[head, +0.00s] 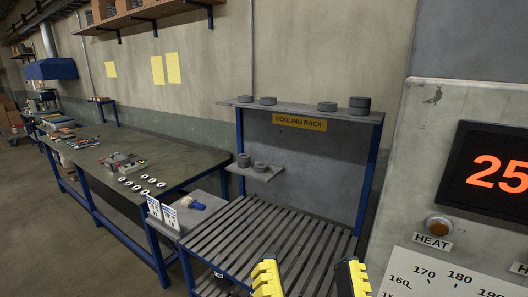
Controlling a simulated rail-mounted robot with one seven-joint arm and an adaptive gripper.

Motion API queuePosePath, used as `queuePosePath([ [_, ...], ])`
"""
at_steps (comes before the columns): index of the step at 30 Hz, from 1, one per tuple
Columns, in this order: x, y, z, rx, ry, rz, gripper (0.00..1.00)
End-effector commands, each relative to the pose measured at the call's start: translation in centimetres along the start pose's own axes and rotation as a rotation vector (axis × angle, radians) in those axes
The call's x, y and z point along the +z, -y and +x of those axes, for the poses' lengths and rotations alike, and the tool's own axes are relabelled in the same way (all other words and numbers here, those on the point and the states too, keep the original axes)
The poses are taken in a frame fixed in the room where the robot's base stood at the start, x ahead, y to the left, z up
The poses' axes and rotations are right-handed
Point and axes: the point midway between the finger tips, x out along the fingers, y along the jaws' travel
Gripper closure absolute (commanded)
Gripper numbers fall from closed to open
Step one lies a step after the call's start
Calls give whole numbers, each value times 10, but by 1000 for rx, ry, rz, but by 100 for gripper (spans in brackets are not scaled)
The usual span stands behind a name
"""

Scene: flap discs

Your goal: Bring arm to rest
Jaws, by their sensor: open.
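My gripper (310,279) shows at the bottom edge of the head view, as two yellow and black fingertips set well apart. It is open, and nothing shows between the fingers. It is in front of the slatted grey surface of the cooling rack (230,237). The rest of my arm is below the picture and hidden.
Dark discs (359,105) sit on the rack's upper shelf, and more (244,160) on its small lower shelf. A panel with a red display (490,175) and HEAT button (438,224) stands close at right. A workbench (100,150) with tools runs left. The slats look bare.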

Motion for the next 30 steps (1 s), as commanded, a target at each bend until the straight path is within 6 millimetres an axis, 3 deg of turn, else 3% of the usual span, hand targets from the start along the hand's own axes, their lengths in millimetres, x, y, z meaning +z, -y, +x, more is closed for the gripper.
queuePosePath([
  [3, 3, -18, -10, 77, 44, -267, 27],
  [18, -162, 25, 65, 72, 43, -269, 27],
  [22, -176, 28, 72, 72, 43, -266, 27],
  [30, -172, 27, 70, 72, 42, -265, 27],
])
